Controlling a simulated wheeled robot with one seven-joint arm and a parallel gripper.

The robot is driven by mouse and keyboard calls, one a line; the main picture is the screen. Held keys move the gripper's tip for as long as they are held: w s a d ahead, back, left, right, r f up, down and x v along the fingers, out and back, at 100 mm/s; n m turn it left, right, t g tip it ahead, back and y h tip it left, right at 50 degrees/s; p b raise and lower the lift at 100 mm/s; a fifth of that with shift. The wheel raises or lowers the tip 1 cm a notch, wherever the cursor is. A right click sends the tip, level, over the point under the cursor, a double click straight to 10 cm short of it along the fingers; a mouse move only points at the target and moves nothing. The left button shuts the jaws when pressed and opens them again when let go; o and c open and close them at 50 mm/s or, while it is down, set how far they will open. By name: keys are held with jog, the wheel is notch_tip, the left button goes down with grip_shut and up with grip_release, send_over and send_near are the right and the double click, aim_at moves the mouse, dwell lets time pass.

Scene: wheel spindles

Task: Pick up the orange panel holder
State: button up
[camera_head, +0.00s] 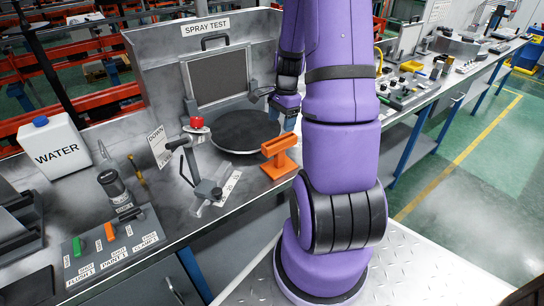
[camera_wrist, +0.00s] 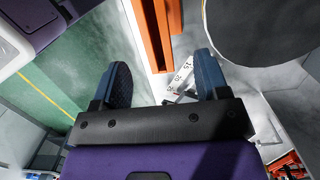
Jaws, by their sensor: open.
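The orange panel holder (camera_head: 280,156) stands on the grey workbench in the head view, just right of and in front of the round dark turntable (camera_head: 245,131). In the wrist view the orange holder (camera_wrist: 158,30) shows at the top middle, beyond and between my fingertips. My gripper (camera_wrist: 160,85) is open, with its two dark blue-grey fingers spread apart and nothing between them. In the head view my purple arm stands in front of the bench, and its gripper end is only partly visible behind and above the holder.
A lever stand with a red knob (camera_head: 196,123) stands left of the holder. A framed dark panel (camera_head: 217,77) stands behind the turntable. A white water container (camera_head: 55,146) and a control box with coloured switches (camera_head: 110,240) are farther left. The bench's front edge lies close to the holder.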

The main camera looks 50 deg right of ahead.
aim_at(279, 145)
jog(key=f, duration=0.4)
jog(key=shift+a+f, duration=0.1)
jog(key=shift+a, duration=0.2)
jog(key=shift+s+a+f, duration=0.1)
jog(key=shift+a+f, duration=0.1)
jog(key=shift+f, duration=1.15)
jog(key=shift+s+a+f, duration=0.1)
jog(key=shift+a+f, duration=0.05)
jog(key=shift+f, duration=1.2)
jog(key=c, duration=1.2)
jog(key=shift+r, duration=0.2)
